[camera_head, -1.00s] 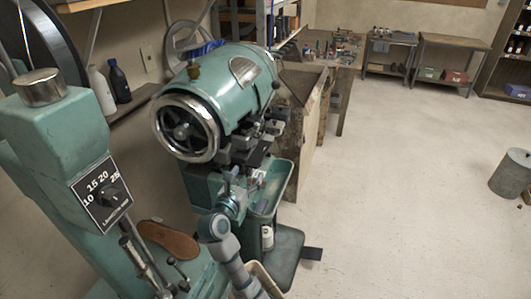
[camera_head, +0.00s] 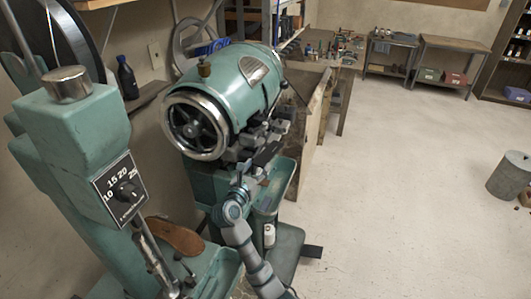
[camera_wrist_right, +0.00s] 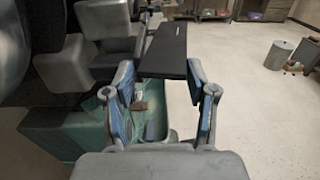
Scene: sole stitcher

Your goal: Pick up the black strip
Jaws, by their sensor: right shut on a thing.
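The black strip (camera_head: 267,154) is a flat dark bar by the grey metal parts at the front of the green machine. In the right wrist view the strip (camera_wrist_right: 165,50) is a long flat plate reaching away between the blue-padded fingers. My right gripper (camera_head: 246,178) is shut on its near end, and the gripper also shows in the wrist view (camera_wrist_right: 160,78). The strip appears level there; whether it touches the machine parts beside it cannot be told. My left gripper is not in view.
The green machine (camera_head: 240,90) with its handwheel stands close behind the strip. A green tray (camera_head: 282,185) lies below. A second green machine with a dial (camera_head: 125,192) stands at the left, near a brown sole (camera_head: 175,236). Open floor (camera_head: 400,200) lies to the right.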

